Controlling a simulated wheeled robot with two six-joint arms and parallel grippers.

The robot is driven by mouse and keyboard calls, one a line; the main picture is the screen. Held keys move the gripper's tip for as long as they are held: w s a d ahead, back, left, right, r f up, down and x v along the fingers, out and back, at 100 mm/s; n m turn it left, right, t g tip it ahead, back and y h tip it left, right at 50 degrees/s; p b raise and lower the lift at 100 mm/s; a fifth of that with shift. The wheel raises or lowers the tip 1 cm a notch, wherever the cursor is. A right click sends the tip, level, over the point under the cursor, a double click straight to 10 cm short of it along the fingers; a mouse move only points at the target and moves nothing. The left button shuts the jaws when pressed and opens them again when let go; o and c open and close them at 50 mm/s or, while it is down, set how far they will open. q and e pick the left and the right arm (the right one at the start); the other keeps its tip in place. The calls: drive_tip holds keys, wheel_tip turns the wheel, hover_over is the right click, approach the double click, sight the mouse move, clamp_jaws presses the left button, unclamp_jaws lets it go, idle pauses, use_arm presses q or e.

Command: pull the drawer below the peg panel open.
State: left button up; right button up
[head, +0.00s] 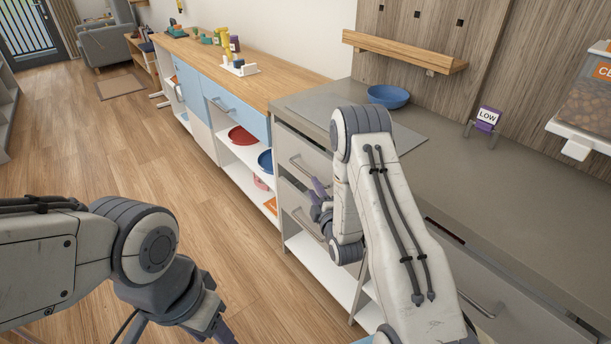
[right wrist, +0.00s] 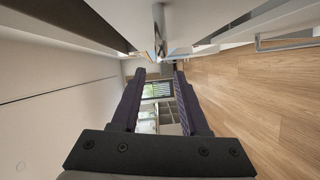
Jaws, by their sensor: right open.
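The wooden peg panel (head: 400,22) with dark pegs stands behind the grey counter. Below the counter, at its left end, an upper drawer (head: 290,146) and a lower drawer (head: 292,196) have bar handles. Another grey drawer (head: 520,315) with a bar handle is at lower right, partly behind my arm. My right gripper (head: 318,188) is in front of the left drawers, near their handles; contact cannot be told. In the right wrist view its fingers (right wrist: 159,78) are apart with nothing between them. My left gripper (head: 222,335) is at the bottom edge, cut off.
A blue-fronted cabinet (head: 235,108) with open shelves adjoins on the left. A wooden shelf (head: 405,50) crosses the panel.

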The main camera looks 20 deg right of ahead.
sight(305, 171)
drive_tip(key=w, duration=0.9)
drive_tip(key=shift+w+d+f, duration=0.1)
drive_tip(key=shift+f, duration=0.2)
clamp_jaws()
idle(1.0)
